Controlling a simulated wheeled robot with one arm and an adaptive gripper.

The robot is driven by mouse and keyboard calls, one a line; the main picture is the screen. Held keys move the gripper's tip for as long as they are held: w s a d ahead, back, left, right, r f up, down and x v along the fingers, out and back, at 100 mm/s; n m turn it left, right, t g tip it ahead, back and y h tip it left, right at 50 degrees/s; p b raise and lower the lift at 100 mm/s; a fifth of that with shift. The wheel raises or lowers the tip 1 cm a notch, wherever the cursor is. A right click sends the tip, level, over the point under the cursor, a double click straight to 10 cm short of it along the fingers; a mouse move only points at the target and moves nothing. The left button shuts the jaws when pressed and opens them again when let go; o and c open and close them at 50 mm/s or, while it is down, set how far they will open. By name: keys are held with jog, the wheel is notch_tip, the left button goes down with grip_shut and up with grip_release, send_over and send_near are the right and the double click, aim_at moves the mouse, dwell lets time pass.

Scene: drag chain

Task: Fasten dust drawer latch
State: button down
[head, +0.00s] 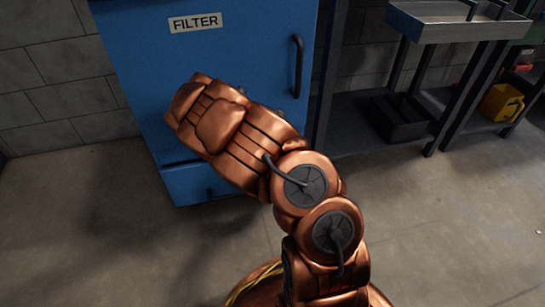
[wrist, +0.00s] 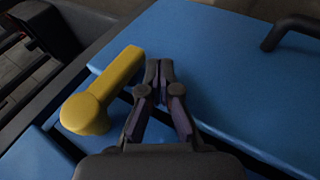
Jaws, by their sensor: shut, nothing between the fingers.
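The yellow latch (wrist: 105,90) shows in the wrist view, left of my fingers. Its round knob end is at the lower left, and its straight bar runs up and to the right over the blue cabinet front. My gripper (wrist: 159,68) is shut and empty, with its fingertips close beside the bar's upper end. I cannot tell whether they touch it. In the head view my arm hides the latch and my gripper. The blue dust drawer (head: 188,184) shows low on the cabinet, below a dark seam and partly behind my arm.
The blue cabinet (head: 140,70) has a FILTER label (head: 195,22) and a dark door handle (head: 298,66). The handle also shows in the wrist view (wrist: 285,28). Dark metal shelving (head: 400,115) with a yellow item (head: 502,102) stands at right. The floor (head: 85,215) at left is clear.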

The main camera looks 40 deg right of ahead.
jog(key=shift+s+d+f, duration=0.15)
jog(key=shift+d+f, duration=0.05)
jog(key=shift+d, duration=0.1)
jog(key=shift+d, duration=0.1)
dwell(0.5)
jog(key=w+a+p, duration=0.2)
jog(key=a, duration=1.1)
jog(key=shift+w+a, duration=0.25)
jog(key=shift+a, duration=0.1)
